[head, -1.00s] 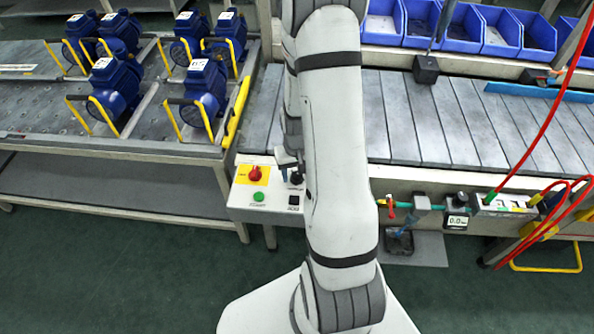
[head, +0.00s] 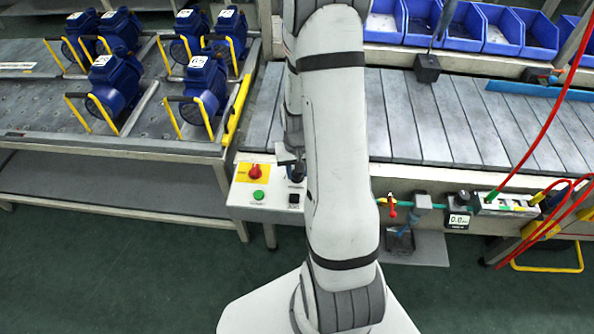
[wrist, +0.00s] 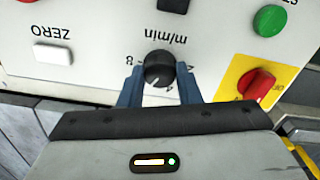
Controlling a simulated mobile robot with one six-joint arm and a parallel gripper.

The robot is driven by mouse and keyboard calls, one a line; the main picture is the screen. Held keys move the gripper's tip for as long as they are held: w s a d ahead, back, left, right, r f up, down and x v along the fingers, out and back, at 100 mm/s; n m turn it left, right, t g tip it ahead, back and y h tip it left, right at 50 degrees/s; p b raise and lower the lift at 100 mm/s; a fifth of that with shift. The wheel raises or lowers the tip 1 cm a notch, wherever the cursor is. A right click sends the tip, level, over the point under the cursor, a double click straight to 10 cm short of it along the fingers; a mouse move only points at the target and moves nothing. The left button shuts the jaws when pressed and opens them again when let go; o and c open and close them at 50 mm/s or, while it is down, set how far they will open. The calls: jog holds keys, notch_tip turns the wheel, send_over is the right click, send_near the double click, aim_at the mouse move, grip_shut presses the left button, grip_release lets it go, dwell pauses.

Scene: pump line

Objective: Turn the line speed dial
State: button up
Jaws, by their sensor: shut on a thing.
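The line speed dial is a small black round knob (wrist: 160,70) on the white control panel (wrist: 95,60), below the "m/min" label in the wrist view. A pale pointer mark shows on it, toward its lower side in the picture. My gripper (wrist: 159,80) is shut on the dial, one blue-grey finger on each side. In the head view the dial (head: 296,175) is partly hidden by my arm, and my gripper (head: 288,158) shows only in part above the panel.
On the panel are a red switch on a yellow plate (wrist: 257,84), a green button (wrist: 270,20) and a white ZERO button (wrist: 53,54). A conveyor (head: 440,120) lies behind it. Blue pumps (head: 115,90) stand on the left table. A red-handled valve (head: 392,207) is at right.

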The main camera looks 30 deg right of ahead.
jog(key=o, duration=1)
jog(key=shift+c, duration=0.2)
jog(key=shift+r, duration=3.9)
notch_tip(320, 180, up, 10)
jog(key=n+t, duration=0.1)
jog(key=n, duration=0.1)
send_over(297, 173)
jog(key=s+a, duration=0.3)
jog(key=a, duration=0.3)
jog(key=s+a+r+n+t, duration=0.1)
jog(key=s+a+r+t, duration=0.1)
jog(key=s+a+r, duration=0.4)
jog(key=s+r, duration=0.2)
jog(key=s, duration=0.1)
jog(key=shift+s+r+n, duration=0.15)
jog(key=shift+s+n, duration=0.25)
